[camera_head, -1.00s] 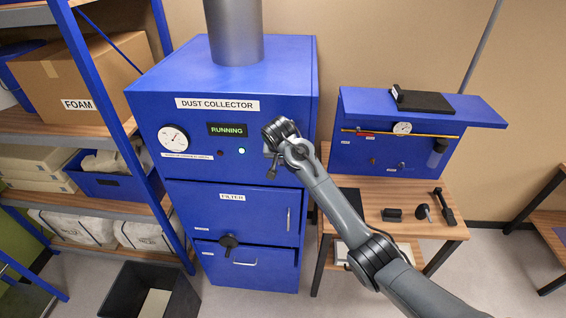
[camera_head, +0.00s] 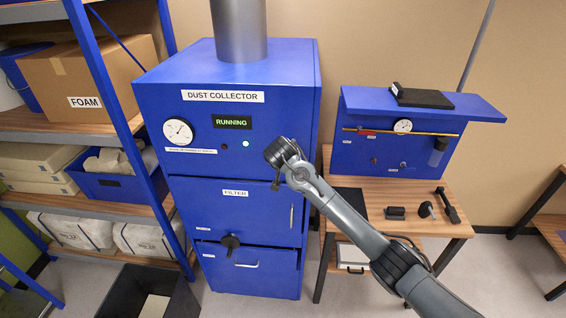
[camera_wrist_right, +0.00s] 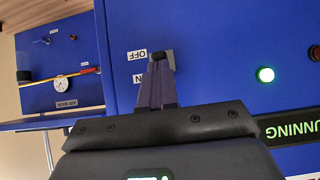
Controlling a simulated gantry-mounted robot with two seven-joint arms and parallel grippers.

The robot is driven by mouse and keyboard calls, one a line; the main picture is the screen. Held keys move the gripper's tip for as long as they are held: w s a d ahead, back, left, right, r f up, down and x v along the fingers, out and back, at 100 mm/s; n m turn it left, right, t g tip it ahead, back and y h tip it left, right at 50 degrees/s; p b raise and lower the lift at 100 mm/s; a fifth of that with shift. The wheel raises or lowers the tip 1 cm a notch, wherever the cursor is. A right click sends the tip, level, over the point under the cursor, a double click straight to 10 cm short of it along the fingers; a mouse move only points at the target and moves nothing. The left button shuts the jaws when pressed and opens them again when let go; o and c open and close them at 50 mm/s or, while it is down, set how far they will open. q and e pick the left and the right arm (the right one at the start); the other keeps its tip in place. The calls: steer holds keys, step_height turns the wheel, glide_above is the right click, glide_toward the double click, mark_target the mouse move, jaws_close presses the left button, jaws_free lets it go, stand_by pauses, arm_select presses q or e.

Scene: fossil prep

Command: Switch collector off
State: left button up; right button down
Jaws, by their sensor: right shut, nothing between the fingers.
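The blue dust collector (camera_head: 180,100) stands in the middle of the head view. Its display (camera_head: 232,122) reads RUNNING, and a green lamp (camera_head: 246,143) below it is lit; the lamp also glows in the right wrist view (camera_wrist_right: 265,74). My right gripper (camera_head: 275,186) is in front of the collector's right side, low on the control panel. In the right wrist view its fingers (camera_wrist_right: 157,60) are shut and empty, over a grey switch plate (camera_wrist_right: 169,58) beside the OFF label (camera_wrist_right: 139,55) and a partly covered ON label (camera_wrist_right: 138,79). The fingers hide the switch; contact cannot be told.
A gauge (camera_head: 178,132) is on the panel's left. A blue shelf rack with a FOAM box (camera_head: 120,75) stands left. A wooden bench (camera_head: 430,228) with small tools and a blue back panel (camera_head: 365,155) stands right. A black bin (camera_head: 125,290) is on the floor.

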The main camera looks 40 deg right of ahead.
steer(key=shift+s+a+f+t+h+b, duration=0.1)
steer(key=shift+s+f+t+h+b, duration=0.05)
steer(key=shift+f+t+h+b, duration=0.2)
steer(key=shift+r, duration=0.1)
steer(key=shift+r+p, duration=0.7)
steer(key=shift+a, duration=0.1)
